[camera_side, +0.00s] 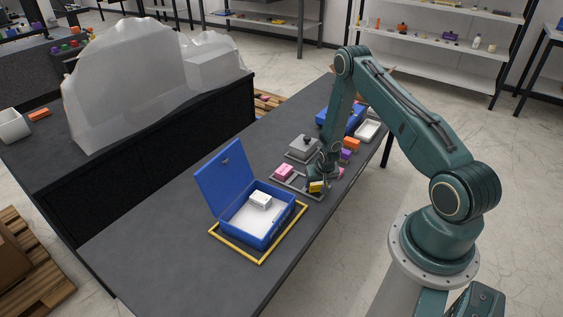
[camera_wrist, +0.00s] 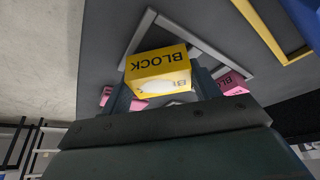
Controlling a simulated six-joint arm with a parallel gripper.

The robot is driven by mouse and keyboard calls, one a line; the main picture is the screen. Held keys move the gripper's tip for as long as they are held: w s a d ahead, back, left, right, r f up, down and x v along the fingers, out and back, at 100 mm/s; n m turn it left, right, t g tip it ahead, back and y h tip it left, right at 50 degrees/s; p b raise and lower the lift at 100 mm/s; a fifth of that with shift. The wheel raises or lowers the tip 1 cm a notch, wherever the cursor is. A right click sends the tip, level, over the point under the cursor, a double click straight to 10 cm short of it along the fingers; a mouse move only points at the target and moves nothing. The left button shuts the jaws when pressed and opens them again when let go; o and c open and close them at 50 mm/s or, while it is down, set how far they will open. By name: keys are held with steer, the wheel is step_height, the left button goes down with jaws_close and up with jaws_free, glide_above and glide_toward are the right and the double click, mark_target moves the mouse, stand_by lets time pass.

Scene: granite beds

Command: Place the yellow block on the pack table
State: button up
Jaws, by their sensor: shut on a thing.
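The yellow block (camera_side: 317,186), marked BLOCK, is between the fingers of my gripper (camera_side: 321,178). In the wrist view the yellow block (camera_wrist: 158,62) sits between the two dark fingertips (camera_wrist: 160,88), with a grey frame behind it. My gripper is shut on it, over the near edge of the dark grey table (camera_side: 150,245). Whether the block touches the surface below cannot be told. No label shows which surface is the pack table.
An open blue box (camera_side: 240,238) holding a white item stands inside a yellow outline (camera_side: 262,261). The table's front-left is bare.

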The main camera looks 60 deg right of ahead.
steer(key=shift+f, duration=0.35)
steer(key=o, duration=1.2)
steer(key=shift+c, duration=0.2)
steer(key=shift+r, duration=0.1)
steer(key=shift+s+a+r, duration=0.1)
steer(key=shift+r, duration=0.6)
steer(key=v, duration=1.1)
